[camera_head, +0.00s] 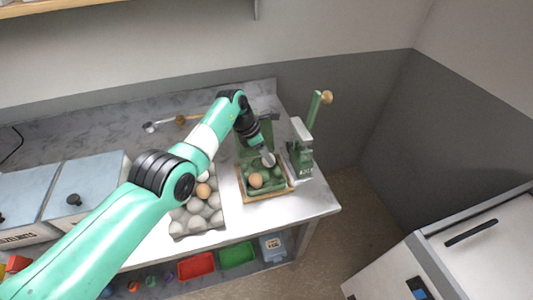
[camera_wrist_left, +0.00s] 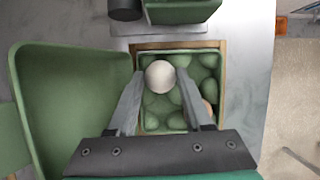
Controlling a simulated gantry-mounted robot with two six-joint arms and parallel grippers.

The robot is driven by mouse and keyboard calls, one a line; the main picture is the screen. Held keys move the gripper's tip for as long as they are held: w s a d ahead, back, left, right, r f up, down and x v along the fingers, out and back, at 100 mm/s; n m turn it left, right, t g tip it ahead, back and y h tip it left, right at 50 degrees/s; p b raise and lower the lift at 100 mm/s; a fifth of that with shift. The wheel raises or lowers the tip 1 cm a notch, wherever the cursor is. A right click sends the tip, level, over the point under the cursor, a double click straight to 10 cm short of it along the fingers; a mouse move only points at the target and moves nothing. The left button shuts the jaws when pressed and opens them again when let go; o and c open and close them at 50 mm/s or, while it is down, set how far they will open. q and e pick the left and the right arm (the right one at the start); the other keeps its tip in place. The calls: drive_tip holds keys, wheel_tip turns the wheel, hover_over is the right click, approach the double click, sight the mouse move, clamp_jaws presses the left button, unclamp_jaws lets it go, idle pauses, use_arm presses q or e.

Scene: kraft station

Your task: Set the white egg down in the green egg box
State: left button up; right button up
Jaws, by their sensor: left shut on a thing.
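The green egg box (camera_head: 276,184) sits in a wooden frame on the right part of the table, with a brown egg (camera_head: 255,181) in it. My left gripper (camera_head: 267,158) is over the box's far part. In the left wrist view the gripper (camera_wrist_left: 161,76) is shut on the white egg (camera_wrist_left: 160,77), one finger on each side. The green egg box (camera_wrist_left: 160,125) shows below the egg with several bare cups. The brown egg (camera_wrist_left: 208,108) is partly hidden by the right finger. I cannot tell whether the white egg touches a cup. My right gripper is not in view.
A grey tray (camera_head: 181,229) with several white eggs and a brown one lies left of the box. A green press with a lever (camera_head: 314,108) stands behind and to the right. The open green lid (camera_wrist_left: 45,110) is beside the box.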

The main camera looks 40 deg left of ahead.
use_arm(q)
drive_tip(key=shift+f+b, duration=0.65)
drive_tip(key=shift+f, duration=0.2)
idle(0.4)
drive_tip(key=o, duration=0.9)
drive_tip(key=shift+r, duration=0.1)
drive_tip(key=p+v, duration=0.4)
drive_tip(key=p, duration=0.1)
drive_tip(key=shift+w+r, duration=0.1)
drive_tip(key=shift+r, duration=0.1)
drive_tip(key=p+v, duration=0.2)
drive_tip(key=v, duration=0.5)
drive_tip(key=shift+r, duration=0.1)
